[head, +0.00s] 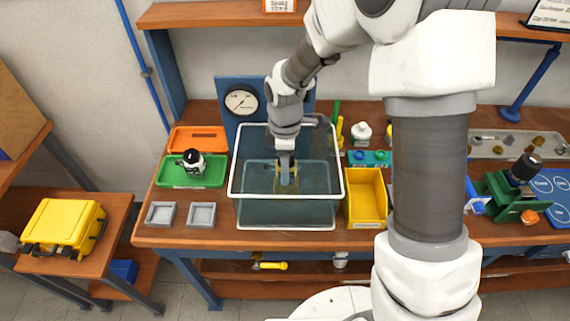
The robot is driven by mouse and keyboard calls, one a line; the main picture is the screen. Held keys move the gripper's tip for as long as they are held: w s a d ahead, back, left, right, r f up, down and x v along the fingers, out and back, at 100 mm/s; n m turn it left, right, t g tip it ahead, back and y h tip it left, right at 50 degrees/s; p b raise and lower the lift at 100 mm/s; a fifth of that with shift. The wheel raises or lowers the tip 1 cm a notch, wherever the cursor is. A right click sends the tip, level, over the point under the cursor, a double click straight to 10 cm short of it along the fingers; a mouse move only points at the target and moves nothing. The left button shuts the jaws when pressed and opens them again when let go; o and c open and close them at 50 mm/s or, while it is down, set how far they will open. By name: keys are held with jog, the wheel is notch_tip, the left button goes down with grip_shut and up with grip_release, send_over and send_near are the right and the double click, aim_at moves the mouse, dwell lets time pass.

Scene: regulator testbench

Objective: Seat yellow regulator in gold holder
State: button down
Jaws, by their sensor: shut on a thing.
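My gripper (285,166) points straight down into a clear, water-tinted tank (237,192) on the workbench. It is shut on a small yellow thing, which looks like the yellow regulator (292,182). The regulator is inside the tank outline, seen partly through the glass and partly hidden by the gripper. I cannot clearly make out a gold holder; the yellow-gold shape at the fingertips is too small to separate into parts. Whether the regulator touches anything below it cannot be told.
Left of the tank are a green tray (210,175) with a black-and-white part, an orange tray (185,138) and two small grey trays (161,213). A yellow bin (366,216) stands close on the right. A gauge panel (226,88) rises behind. My arm hides some bench.

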jog(key=shift+f+b, duration=1.6)
jog(key=shift+f, duration=0.85)
dwell(2.3)
grip_release()
dwell(0.4)
jog(key=shift+r+p, duration=3.15)
jog(key=shift+r, duration=0.85)
jog(key=shift+r, duration=0.1)
